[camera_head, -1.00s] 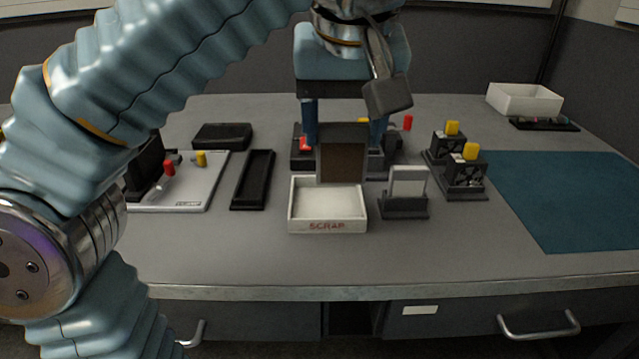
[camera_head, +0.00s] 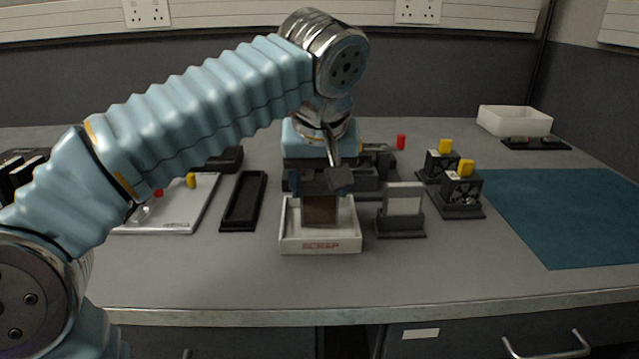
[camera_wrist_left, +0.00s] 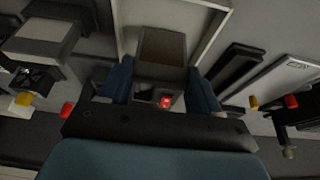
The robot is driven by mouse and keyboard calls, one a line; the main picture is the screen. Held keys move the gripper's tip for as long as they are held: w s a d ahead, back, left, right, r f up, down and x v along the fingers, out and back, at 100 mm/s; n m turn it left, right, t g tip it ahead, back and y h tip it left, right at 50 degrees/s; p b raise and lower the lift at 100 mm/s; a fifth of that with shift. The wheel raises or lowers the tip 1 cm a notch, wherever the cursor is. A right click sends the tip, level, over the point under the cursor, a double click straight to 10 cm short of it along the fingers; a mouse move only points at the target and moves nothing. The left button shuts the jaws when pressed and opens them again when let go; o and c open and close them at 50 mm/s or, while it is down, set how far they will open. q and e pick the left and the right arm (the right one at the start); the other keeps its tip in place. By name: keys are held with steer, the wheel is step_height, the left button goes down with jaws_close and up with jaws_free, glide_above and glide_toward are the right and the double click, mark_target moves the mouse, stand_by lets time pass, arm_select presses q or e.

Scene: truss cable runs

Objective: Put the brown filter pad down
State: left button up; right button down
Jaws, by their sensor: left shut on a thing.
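The brown filter pad (camera_head: 320,211) is held upright, its lower part inside the white box marked SCRAP (camera_head: 320,246). My left gripper (camera_head: 318,182) is above the box, shut on the pad's upper edge. In the left wrist view the pad (camera_wrist_left: 163,46) sits between the blue fingers of my left gripper (camera_wrist_left: 160,82), with the scrap box rim (camera_wrist_left: 216,42) around its far end. Whether the pad touches the box floor cannot be told. My right gripper is not in view.
A stand with a white pad (camera_head: 403,202) is close on the box's right. An empty black tray (camera_head: 243,201) lies to its left. Black units with yellow knobs (camera_head: 462,188) and a blue mat (camera_head: 570,215) are further right. The front of the table is clear.

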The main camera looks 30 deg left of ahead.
arm_select(q)
steer(key=shift+f, duration=0.1)
steer(key=shift+f+b, duration=0.25)
steer(key=shift+b, duration=0.05)
steer(key=o, duration=1)
steer(key=shift+o, duration=0.2)
steer(key=shift+r, duration=0.2)
steer(key=p+v, duration=0.4)
steer(key=v, duration=0.8)
steer(key=shift+r, duration=0.2)
